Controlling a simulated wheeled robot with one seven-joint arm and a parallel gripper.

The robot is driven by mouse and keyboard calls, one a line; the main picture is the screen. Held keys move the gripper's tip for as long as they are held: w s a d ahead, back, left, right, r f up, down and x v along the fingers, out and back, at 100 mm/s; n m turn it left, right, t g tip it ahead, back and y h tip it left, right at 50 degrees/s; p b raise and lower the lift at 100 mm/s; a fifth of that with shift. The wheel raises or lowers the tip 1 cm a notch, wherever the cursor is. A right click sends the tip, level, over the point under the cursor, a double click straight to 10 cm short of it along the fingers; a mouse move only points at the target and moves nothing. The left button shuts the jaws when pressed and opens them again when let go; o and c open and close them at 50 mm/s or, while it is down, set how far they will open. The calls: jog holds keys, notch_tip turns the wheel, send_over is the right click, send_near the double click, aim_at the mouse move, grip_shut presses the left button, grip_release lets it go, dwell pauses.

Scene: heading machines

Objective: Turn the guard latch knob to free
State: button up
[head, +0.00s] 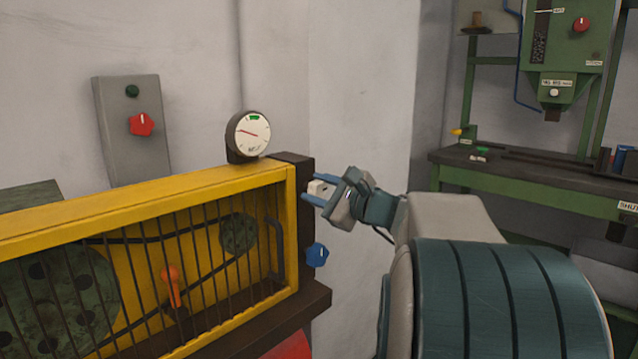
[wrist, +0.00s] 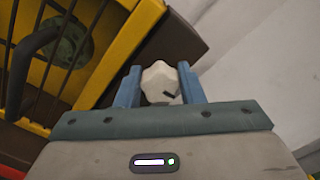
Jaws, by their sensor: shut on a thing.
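A white faceted knob (head: 318,187) sits on the dark post at the right end of the yellow guard (head: 150,208). My gripper (head: 312,190) has its blue fingers on either side of this knob and is shut on it. In the wrist view the knob (wrist: 160,82) sits between the two blue fingers (wrist: 158,86), with a dark mark near its lower right. A blue knob (head: 317,254) is lower on the same post, below my gripper. I cannot read any label by either knob.
A round gauge (head: 252,134) stands on top of the guard. A grey panel (head: 131,130) with a red knob (head: 142,124) is on the wall behind. An orange lever (head: 172,285) shows at the guard bars. A green machine bench (head: 540,180) stands at right.

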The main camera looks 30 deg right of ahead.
jog(key=shift+m, duration=0.6)
jog(key=shift+p, duration=0.3)
jog(key=o, duration=0.7)
jog(key=shift+d, duration=0.1)
jog(key=p+v, duration=0.2)
jog(key=v, duration=1.1)
jog(key=shift+s, duration=0.4)
jog(key=shift+r, duration=0.1)
